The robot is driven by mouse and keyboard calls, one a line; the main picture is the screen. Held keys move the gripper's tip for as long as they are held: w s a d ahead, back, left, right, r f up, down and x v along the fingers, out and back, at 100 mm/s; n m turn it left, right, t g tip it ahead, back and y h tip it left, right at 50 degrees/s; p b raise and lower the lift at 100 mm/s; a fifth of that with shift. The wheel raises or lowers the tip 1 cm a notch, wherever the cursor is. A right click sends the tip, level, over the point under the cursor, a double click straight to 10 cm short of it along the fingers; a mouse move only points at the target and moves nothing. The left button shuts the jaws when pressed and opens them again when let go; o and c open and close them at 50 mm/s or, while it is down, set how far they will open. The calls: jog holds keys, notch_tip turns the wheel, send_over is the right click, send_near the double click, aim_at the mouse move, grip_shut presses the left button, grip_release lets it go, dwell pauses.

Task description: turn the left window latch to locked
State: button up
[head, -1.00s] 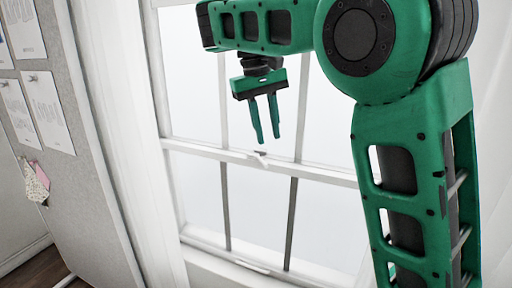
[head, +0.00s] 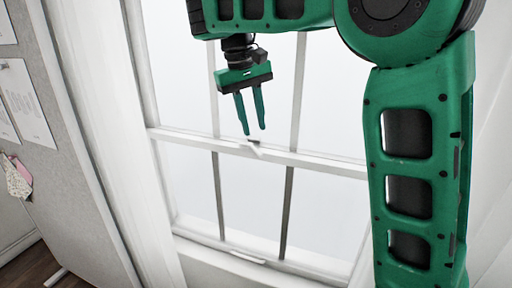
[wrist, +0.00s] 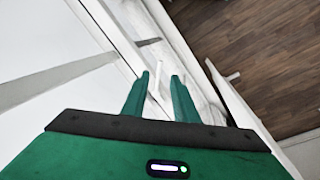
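A small white window latch (head: 254,149) sits on the horizontal meeting rail of the window, with a small grey part at its base. It is the only latch I can make out in the head view. My gripper (head: 254,131) points down just above it, fingers apart and nothing held. In the wrist view, my gripper (wrist: 160,75) is open, and a thin white piece, seemingly the latch lever (wrist: 157,82), shows between the fingertips. I cannot tell whether the fingers touch it.
The white window frame (head: 330,166) and its bars surround the latch. A white handle-like piece (head: 249,257) is on the lower sash. A grey pinboard (head: 75,160) with papers stands at the left. Wooden floor (wrist: 262,62) shows in the wrist view.

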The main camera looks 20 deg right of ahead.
aim_at(259, 153)
jog(key=shift+d+f, duration=0.25)
jog(key=shift+f, duration=1)
jog(key=shift+d+f, duration=0.25)
jog(key=shift+f, duration=1)
jog(key=shift+d+f, duration=0.25)
jog(key=shift+f, duration=1)
grip_shut()
